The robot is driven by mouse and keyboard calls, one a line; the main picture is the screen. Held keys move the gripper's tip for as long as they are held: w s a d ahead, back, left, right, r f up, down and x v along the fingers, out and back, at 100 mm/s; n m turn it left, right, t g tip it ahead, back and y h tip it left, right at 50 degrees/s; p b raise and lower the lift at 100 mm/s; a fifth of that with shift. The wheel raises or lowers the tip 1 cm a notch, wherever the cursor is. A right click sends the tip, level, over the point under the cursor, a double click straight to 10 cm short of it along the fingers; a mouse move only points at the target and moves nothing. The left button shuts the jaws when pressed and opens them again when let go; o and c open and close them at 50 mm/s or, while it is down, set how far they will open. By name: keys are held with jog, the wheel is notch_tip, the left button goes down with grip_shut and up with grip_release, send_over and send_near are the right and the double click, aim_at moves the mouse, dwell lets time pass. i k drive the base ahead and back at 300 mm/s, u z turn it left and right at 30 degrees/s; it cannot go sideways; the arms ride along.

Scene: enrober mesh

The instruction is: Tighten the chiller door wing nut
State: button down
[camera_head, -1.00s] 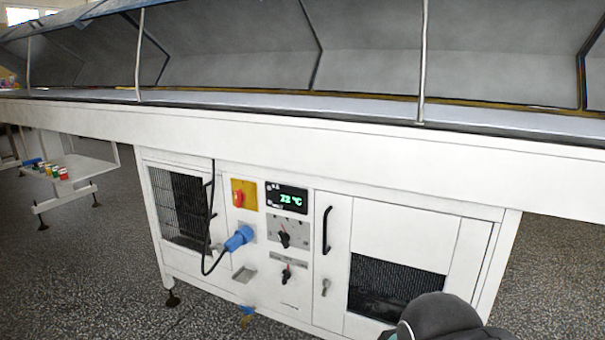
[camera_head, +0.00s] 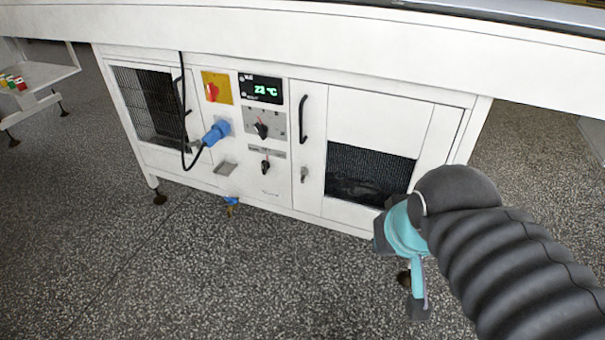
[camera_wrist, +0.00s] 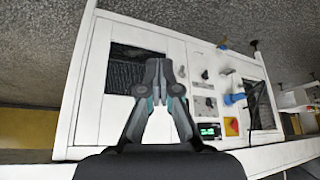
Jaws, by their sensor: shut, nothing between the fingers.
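The chiller door (camera_head: 372,116) is a white panel on the right half of the cabinet under the long machine, and it looks closed. A small grey wing nut (camera_head: 304,174) sits low near its left edge, below the black door handle (camera_head: 303,119). In the wrist view, which looks upside down, the wing nut (camera_wrist: 182,71) shows just right of my fingertips. My gripper (camera_head: 418,305) is at the lower right in the head view, apart from the door. Its fingers (camera_wrist: 159,66) are together and empty in the wrist view. The wing nut's tightness cannot be told.
Left of the door are a display (camera_head: 260,88), a red switch on a yellow plate (camera_head: 215,88), black knobs (camera_head: 262,129) and a blue plug (camera_head: 216,132) with a hanging black cable. A blue-handled valve (camera_head: 231,202) is near the floor. The speckled floor (camera_head: 200,280) in front is clear.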

aim_at(304, 171)
jog(key=k, duration=0.5)
jog(key=z, duration=2.15)
jog(key=i, duration=1.1)
jog(key=u, duration=2.05)
